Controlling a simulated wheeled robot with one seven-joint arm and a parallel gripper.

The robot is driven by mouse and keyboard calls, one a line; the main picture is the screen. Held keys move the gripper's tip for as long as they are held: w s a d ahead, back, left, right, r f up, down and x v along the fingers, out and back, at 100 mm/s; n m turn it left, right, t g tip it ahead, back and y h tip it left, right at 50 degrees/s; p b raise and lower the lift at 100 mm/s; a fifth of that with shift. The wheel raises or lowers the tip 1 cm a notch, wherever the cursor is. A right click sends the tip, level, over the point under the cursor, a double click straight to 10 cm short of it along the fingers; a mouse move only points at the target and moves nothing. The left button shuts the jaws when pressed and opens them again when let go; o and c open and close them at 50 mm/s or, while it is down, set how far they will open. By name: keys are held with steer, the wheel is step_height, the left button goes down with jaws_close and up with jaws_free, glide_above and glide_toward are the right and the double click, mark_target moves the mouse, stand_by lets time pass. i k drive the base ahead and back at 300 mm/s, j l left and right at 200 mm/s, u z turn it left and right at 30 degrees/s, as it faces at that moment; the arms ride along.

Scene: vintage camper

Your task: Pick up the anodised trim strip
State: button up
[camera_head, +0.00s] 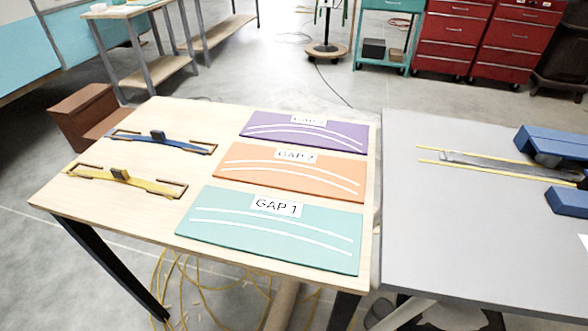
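Three strips are in view. No label shows which is the anodised trim strip; the grey one has a bare metal look. My gripper is not in view, and no strip is seen held.
Teal GAP 1 (270,250), orange GAP 2 (320,183) and purple (340,138) panels with white curved lines cover the wooden table's right side. Blue blocks (555,143) stand on the grey table (440,240), whose front left is clear. A narrow gap separates the tables.

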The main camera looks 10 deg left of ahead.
mark_target(118, 174)
steer(key=u, duration=1.35)
